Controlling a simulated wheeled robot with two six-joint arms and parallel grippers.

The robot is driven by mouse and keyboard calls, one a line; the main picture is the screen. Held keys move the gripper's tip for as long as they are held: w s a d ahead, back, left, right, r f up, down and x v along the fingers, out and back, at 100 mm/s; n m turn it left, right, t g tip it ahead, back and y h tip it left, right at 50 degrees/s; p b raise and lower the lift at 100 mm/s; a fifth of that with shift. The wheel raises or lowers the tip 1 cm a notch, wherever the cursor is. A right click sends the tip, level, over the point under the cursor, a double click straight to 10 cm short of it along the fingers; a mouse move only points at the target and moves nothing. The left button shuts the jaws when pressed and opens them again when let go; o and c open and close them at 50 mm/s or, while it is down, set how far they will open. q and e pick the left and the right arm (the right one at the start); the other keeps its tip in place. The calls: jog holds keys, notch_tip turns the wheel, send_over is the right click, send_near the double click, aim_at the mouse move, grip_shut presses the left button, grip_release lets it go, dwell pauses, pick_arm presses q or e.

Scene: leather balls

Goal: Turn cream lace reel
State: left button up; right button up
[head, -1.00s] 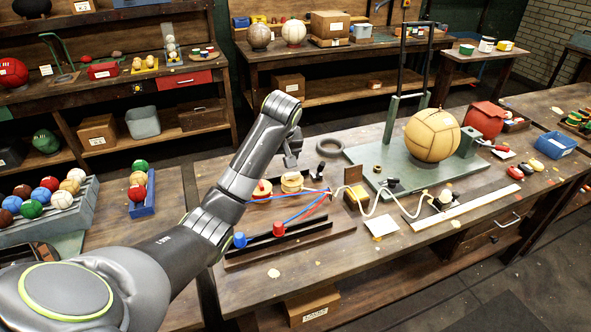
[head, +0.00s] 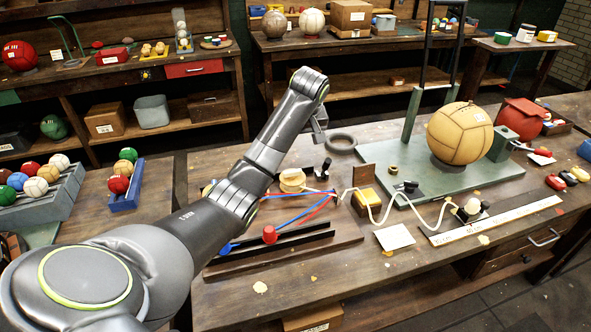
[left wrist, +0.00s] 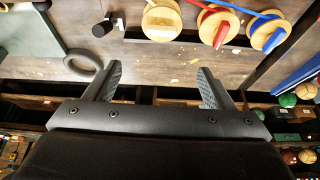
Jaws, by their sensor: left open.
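The cream lace reel (head: 292,180) stands on the workbench beside my left forearm in the head view. The left wrist view shows it as a round wooden reel (left wrist: 161,20) with cream lace, at the top edge and partly cut off. My left gripper (head: 320,135) is beyond the reel and higher, pointing down, not touching it. In the left wrist view its fingers (left wrist: 155,82) are wide apart with nothing between them. Red (left wrist: 218,28) and blue (left wrist: 268,33) lace reels stand beside the cream one. My right gripper is out of view.
Blue and red laces run to a lace crossing near a yellow block (head: 367,199). A black ring (head: 341,143) and a small black cylinder lie near my gripper. A green press plate (head: 440,185) with a tan ball (head: 460,132) stands to the right.

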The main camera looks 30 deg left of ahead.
aim_at(293, 171)
pick_arm(q)
jog(key=p+x, duration=0.1)
jog(key=x, duration=1.3)
jog(key=shift+s+a, duration=0.15)
jog(key=shift+s, duration=0.05)
jog(key=shift+x, duration=0.75)
jog(key=shift+p, duration=0.3)
jog(key=c, duration=1)
